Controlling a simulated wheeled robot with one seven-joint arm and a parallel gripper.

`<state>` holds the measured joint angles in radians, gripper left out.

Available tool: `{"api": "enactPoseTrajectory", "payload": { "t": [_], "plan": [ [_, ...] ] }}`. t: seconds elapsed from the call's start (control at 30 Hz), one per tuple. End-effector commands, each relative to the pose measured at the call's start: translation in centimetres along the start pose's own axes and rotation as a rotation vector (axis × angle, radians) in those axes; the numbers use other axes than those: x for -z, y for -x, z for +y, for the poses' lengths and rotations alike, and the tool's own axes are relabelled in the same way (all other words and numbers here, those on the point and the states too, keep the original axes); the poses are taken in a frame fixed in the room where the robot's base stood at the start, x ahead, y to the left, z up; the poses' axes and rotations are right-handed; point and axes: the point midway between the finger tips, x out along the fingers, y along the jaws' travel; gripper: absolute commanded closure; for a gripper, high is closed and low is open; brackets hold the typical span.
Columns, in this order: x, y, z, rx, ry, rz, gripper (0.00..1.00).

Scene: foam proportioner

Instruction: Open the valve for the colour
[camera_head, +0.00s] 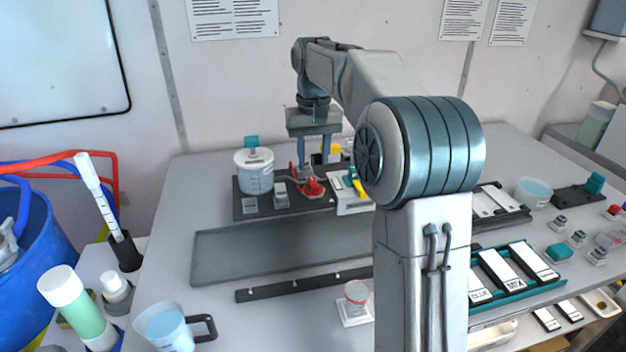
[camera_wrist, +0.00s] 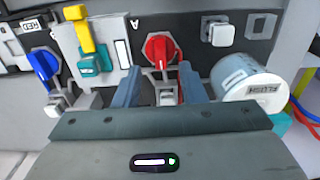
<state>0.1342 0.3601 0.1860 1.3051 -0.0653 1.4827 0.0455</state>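A red valve handle (camera_wrist: 160,48) sits on a dark panel beside a letter A in the wrist view. It also shows as a red shape in the head view (camera_head: 311,188). My gripper (camera_wrist: 160,78) is open, its two blue-grey fingers apart on either side of the red handle's lower part. I cannot tell whether a finger touches it. In the head view my gripper (camera_head: 314,160) points down over the dark panel. A blue valve handle (camera_wrist: 42,65) stands further left in the wrist view, near a label reading RED. A yellow lever (camera_wrist: 80,28) on a teal block lies between them.
A white lidded container (camera_head: 254,176) stands left of the red valve in the head view; it also shows in the wrist view (camera_wrist: 245,78). A dark grey mat (camera_head: 270,245) lies in front. A jug (camera_head: 165,328) and a small cup (camera_head: 357,292) stand nearer.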

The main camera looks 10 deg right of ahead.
Motion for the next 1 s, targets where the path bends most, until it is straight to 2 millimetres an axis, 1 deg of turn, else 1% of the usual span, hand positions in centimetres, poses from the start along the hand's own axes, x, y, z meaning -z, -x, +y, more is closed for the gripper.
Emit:
{"api": "enactPoseTrajectory", "payload": {
  "t": [0.03,0.1,0.2,0.3,0.5,0.73,0.77,0.8,0.87,0.9,1.0],
  "plan": [
    [-0.1,-1.2,0.0,0.0,0.0,-0.003,0.63],
    [-0.1,-2.5,0.0,0.0,0.0,-0.004,0.63],
    [-0.1,-4.2,0.0,0.0,0.0,-0.003,0.63],
    [0.0,-5.3,0.0,0.0,0.0,-0.002,0.63],
    [0.0,-6.4,0.0,0.0,0.0,0.0,0.63],
    [0.0,-6.4,0.0,0.0,-0.001,0.0,0.63],
    [0.0,-6.4,0.0,0.0,-0.001,0.0,0.65],
    [0.0,-6.4,0.0,0.0,-0.001,0.0,0.76],
    [0.0,-6.4,0.0,0.0,-0.001,0.0,0.93],
    [0.0,-6.4,0.0,0.0,-0.001,0.0,1.0],
    [0.0,-6.4,0.0,0.0,-0.001,0.0,1.0]
  ]
}}
